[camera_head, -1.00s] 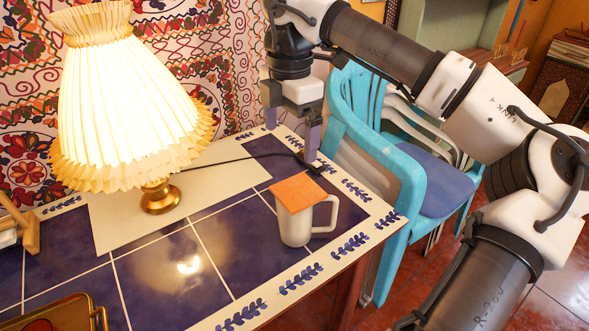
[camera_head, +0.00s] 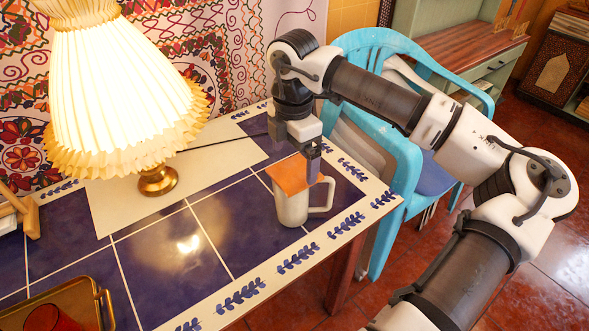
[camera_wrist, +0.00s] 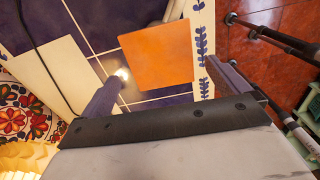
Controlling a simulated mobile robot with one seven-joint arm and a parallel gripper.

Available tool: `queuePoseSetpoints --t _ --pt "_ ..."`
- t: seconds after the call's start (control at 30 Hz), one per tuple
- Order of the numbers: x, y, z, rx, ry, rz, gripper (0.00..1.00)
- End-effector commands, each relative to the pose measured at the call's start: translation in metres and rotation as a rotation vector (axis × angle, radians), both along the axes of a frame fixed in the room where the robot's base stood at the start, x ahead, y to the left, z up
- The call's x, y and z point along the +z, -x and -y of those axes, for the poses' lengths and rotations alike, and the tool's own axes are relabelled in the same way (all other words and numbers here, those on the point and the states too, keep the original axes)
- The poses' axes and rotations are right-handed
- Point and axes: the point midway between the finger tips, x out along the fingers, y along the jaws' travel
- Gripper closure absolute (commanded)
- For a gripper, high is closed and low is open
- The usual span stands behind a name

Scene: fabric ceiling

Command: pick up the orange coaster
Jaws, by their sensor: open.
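The orange coaster (camera_head: 291,174) is a flat square lying on top of a white mug (camera_head: 291,205) near the table's right edge. In the wrist view the coaster (camera_wrist: 157,56) shows ahead of and between the fingers, with the mug mostly hidden beneath it. My gripper (camera_head: 298,158) points down just above and behind the coaster, its right finger close to the coaster's far right side. In the wrist view my gripper (camera_wrist: 160,85) is open, with nothing visible held. Contact with the coaster cannot be told.
A lit pleated lamp (camera_head: 120,110) stands at the left on a pale runner (camera_head: 120,208). A tray (camera_head: 85,292) with a red item is at the front left. Blue chairs (camera_head: 395,150) stand beyond the table's right edge. The tiled tabletop (camera_head: 190,250) before the lamp is clear.

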Motion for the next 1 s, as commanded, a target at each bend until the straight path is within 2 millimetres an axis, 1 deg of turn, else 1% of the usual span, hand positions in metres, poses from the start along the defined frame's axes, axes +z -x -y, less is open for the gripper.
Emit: queuePoseSetpoints --t 0.1,0.2,0.3,0.47,0.8,1.0 --pt "-0.015 0.001 0.002 0.000 -0.003 -0.003 0.00" --pt "-0.024 0.000 0.002 -0.001 -0.002 -0.001 0.00" --pt "-0.028 0.000 0.002 -0.001 -0.001 0.001 0.00" --pt "-0.028 0.000 0.002 -0.001 -0.001 0.001 0.00" --pt "-0.028 0.000 0.002 -0.001 -0.001 0.001 0.42" --pt "-0.028 0.000 0.002 -0.001 -0.001 0.001 0.43"
